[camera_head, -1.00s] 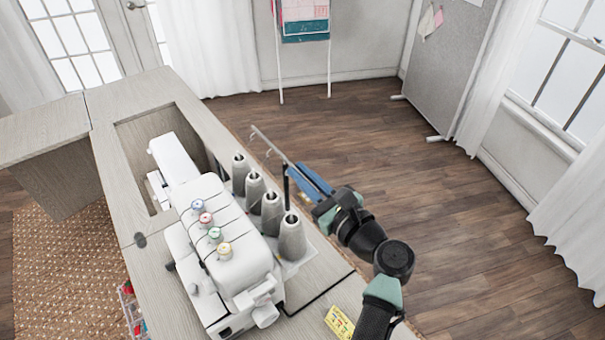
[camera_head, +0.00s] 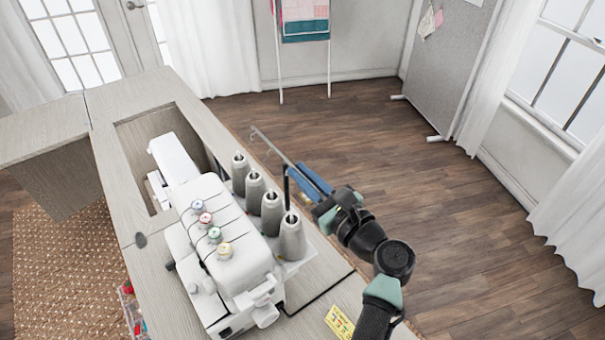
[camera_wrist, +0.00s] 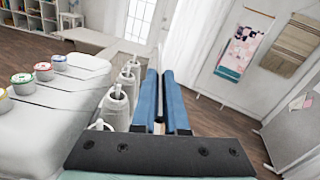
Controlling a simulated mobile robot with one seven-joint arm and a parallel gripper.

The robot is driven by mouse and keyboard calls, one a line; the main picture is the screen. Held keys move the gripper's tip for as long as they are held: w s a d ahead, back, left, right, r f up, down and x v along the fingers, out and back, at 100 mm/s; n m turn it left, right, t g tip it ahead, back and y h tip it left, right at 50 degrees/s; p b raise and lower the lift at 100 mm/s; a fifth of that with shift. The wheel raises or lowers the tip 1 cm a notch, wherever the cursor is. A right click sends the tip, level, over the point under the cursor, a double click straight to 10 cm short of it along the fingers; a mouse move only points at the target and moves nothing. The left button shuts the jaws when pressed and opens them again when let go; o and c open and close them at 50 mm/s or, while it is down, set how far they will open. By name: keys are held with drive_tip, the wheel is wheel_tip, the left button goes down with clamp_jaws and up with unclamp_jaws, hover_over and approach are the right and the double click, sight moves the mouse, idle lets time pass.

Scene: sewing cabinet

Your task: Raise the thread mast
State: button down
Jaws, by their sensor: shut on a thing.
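The white serger (camera_head: 230,255) stands on the cabinet top, with several grey thread cones (camera_head: 272,212) in a row along its right side. The thread mast (camera_head: 287,187) is a thin dark post among the cones, with a slim bar with wire hooks (camera_head: 270,145) at its top, reaching up and left. My gripper (camera_head: 312,180) has blue fingers and is shut on the thread mast beside the cones. In the wrist view the blue fingers (camera_wrist: 165,105) lie close together, with a narrow strip between them; most of the mast is hidden there.
The cabinet top (camera_head: 110,120) has a recessed well holding a white machine (camera_head: 175,160) behind the serger. A yellow card (camera_head: 340,322) lies near the front right edge. Open wood floor (camera_head: 440,220) lies to the right. A pinboard (camera_head: 450,70) stands at the back right.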

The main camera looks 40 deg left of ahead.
idle(0.3)
wheel_tip(320, 180, up, 20)
drive_tip(key=p, duration=1.7)
drive_tip(key=shift+p, duration=0.35)
drive_tip(key=shift+w, duration=0.1)
drive_tip(key=c, duration=1.2)
unclamp_jaws()
drive_tip(key=shift+o, duration=1.3)
drive_tip(key=shift+f, duration=0.2)
